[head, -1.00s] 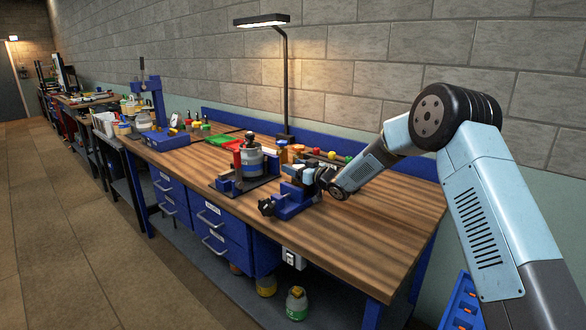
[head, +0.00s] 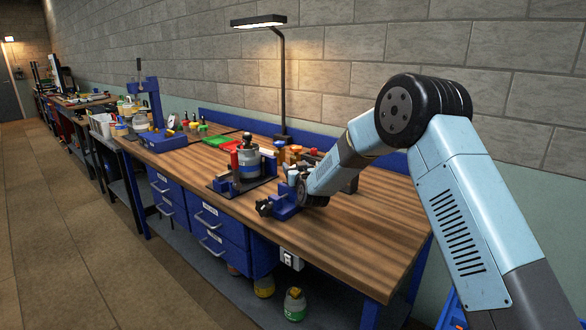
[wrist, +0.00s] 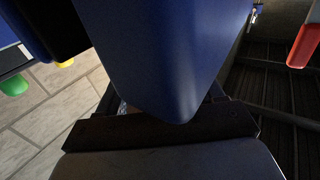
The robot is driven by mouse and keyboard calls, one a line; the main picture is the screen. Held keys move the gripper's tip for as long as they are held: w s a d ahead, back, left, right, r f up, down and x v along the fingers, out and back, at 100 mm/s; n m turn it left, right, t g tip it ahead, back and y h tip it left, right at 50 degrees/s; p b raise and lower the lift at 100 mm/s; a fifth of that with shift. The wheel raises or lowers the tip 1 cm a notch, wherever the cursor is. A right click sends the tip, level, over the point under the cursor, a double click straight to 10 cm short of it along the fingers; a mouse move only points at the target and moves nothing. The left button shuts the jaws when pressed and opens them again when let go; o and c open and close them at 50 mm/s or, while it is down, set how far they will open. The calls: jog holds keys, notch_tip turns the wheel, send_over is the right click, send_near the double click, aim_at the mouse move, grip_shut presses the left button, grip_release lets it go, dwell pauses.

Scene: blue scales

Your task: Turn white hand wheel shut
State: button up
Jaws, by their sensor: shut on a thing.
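I cannot make out the white hand wheel in either view. My gripper's dark body (wrist: 160,130) shows at the bottom of the wrist view, and a large smooth blue part (wrist: 165,50) fills the middle, very close to it. The fingertips and what they hold are hidden there. In the head view, my forearm reaches down to the right side of a blue vise-like fixture (head: 286,205) on the bench and covers my gripper. A small dark knob (head: 264,208) sticks out at the fixture's front left.
A grey canister (head: 249,165) stands on a dark plate left of the fixture. Small orange and brown items (head: 293,153) stand behind it. A lamp (head: 284,80) rises at the bench's back. The wooden bench top (head: 365,235) is clear at the right.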

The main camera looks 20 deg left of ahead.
jog(key=shift+w+d+t+h, duration=0.1)
jog(key=shift+t+h, duration=0.2)
jog(key=shift+h, duration=0.1)
jog(key=o, duration=1)
jog(key=v, duration=1.3)
jog(key=shift+s+d+f, duration=0.1)
jog(key=shift+s+d, duration=0.15)
jog(key=shift+s, duration=0.05)
